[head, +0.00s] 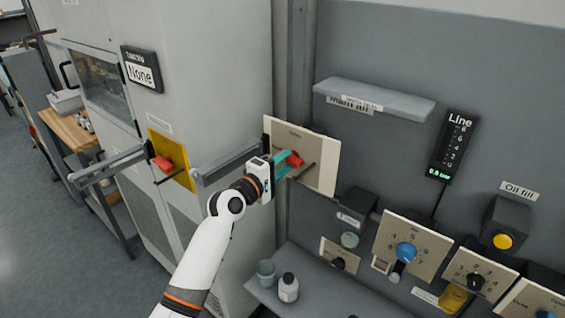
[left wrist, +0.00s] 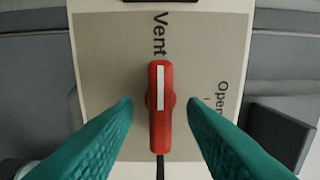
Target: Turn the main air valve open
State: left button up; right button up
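The valve is a red handle (head: 294,159) on a beige plate (head: 325,165), below a shelf whose label seems to read "Main air". In the left wrist view the handle (left wrist: 160,125) stands lengthwise, its white stripe on the end toward the word "Vent". The word "Open" is on the plate's right side there, turned sideways. My left gripper (head: 287,164) is at the plate with teal fingers. In the left wrist view the fingers (left wrist: 160,108) are spread on both sides of the handle, with a visible gap on each side. My right gripper is not in view.
A yellow plate (head: 183,178) with another red handle is on the cabinet to the left. A grey shelf (head: 375,98) juts out above the valve. Dials, including a blue knob (head: 406,252), are lower right. A line display (head: 453,146) reads about 0.0. A white bottle (head: 288,287) stands on the ledge below.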

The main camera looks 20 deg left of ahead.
pick_arm(q)
jog(key=shift+w+d, duration=0.1)
jog(key=c, duration=0.8)
grip_shut()
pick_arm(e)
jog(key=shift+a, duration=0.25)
